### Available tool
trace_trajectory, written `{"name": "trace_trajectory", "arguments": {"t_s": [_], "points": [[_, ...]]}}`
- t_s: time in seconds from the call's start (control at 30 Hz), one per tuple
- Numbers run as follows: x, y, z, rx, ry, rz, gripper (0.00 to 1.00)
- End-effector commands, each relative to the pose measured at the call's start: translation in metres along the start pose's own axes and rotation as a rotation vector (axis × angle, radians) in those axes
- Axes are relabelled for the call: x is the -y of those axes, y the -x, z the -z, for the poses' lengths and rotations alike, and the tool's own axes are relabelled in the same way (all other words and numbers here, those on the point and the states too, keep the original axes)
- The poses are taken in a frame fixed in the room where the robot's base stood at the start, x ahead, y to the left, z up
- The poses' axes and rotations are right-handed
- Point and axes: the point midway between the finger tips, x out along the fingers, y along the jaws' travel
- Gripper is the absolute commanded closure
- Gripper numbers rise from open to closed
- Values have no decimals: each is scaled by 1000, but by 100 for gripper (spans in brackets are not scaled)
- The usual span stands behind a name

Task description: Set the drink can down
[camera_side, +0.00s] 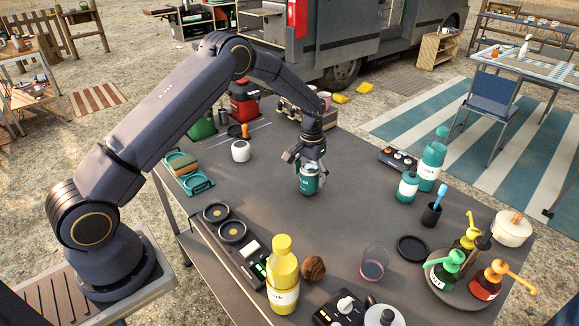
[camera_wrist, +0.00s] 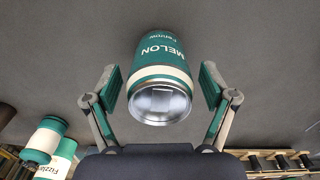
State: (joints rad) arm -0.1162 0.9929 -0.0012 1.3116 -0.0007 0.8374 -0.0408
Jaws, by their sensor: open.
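The drink can (camera_side: 309,181) is teal with a white band and stands upright on the grey table (camera_side: 265,215). In the wrist view the can (camera_wrist: 162,75) shows the word MELON and its shiny metal end. My gripper (camera_side: 309,168) is above and around the can in the side view. In the wrist view my gripper (camera_wrist: 161,90) is open, with one green-padded finger on each side of the can and a gap between each pad and the can.
Teal bottles (camera_side: 432,165) and a control box (camera_side: 397,160) stand to the right. A white round pot (camera_side: 240,151) stands to the left. A two-ring stove (camera_side: 232,232), a yellow bottle (camera_side: 283,275) and a glass (camera_side: 374,264) are nearer the front. The table around the can is clear.

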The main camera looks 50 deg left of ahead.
Motion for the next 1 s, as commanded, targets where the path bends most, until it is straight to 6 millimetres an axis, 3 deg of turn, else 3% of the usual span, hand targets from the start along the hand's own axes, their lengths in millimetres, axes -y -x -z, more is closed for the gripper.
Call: {"name": "trace_trajectory", "arguments": {"t_s": [0.4,0.67,0.77,0.87,1.0], "points": [[0,90,1,-5,0,0,16],[-1,123,-3,-12,-3,-1,16],[-4,156,-17,-47,-13,-2,16],[-10,203,-48,-105,-33,-6,16],[-15,264,-114,-203,-63,-12,16]]}}
